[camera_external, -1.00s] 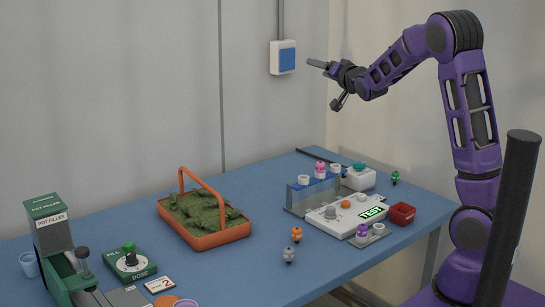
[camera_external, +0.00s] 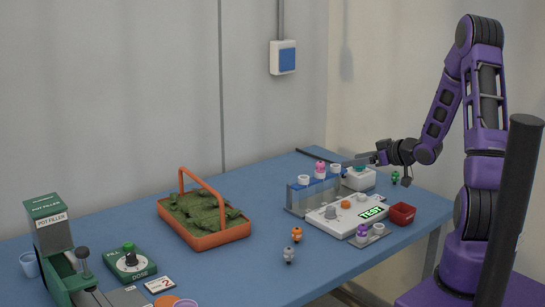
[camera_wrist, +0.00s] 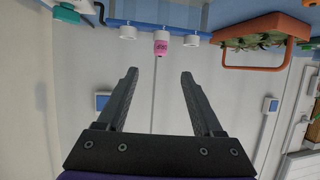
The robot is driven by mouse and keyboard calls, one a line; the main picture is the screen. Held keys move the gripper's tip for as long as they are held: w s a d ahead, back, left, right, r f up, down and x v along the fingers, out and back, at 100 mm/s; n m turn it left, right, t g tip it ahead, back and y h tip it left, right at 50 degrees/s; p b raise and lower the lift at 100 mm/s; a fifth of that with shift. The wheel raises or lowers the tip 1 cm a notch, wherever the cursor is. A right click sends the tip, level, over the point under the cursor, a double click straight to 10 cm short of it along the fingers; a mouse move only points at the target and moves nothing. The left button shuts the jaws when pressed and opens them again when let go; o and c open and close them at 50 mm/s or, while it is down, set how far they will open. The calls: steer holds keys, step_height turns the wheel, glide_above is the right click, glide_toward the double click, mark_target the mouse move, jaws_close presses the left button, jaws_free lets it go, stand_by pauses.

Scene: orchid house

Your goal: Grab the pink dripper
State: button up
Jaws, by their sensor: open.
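The pink dripper (camera_external: 320,168) stands upright in the middle place of a clear, blue-topped rack (camera_external: 302,193), between two white caps or collars. In the upside-down wrist view, the pink dripper (camera_wrist: 161,45) shows beyond the fingertips, roughly in line with the gap between them. My gripper (camera_external: 368,167) is low at the right of the rack, above the white box area, with one finger pointing left toward the rack. In the wrist view my gripper (camera_wrist: 159,73) is open, with nothing between its fingers.
A white box with a teal knob (camera_external: 359,178) and a green dripper (camera_external: 395,177) stand right of the rack. A tester (camera_external: 345,215), a red bin (camera_external: 401,213), a purple dripper (camera_external: 362,232) and an orange dripper (camera_external: 296,234) are nearer. An orange basket (camera_external: 205,236) stands left.

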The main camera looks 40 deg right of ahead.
mark_target(320, 169)
steer(key=x, duration=1.6)
steer(key=shift+w, duration=0.4)
steer(key=shift+a+f, duration=0.1)
steer(key=shift+f, duration=0.05)
jaws_close()
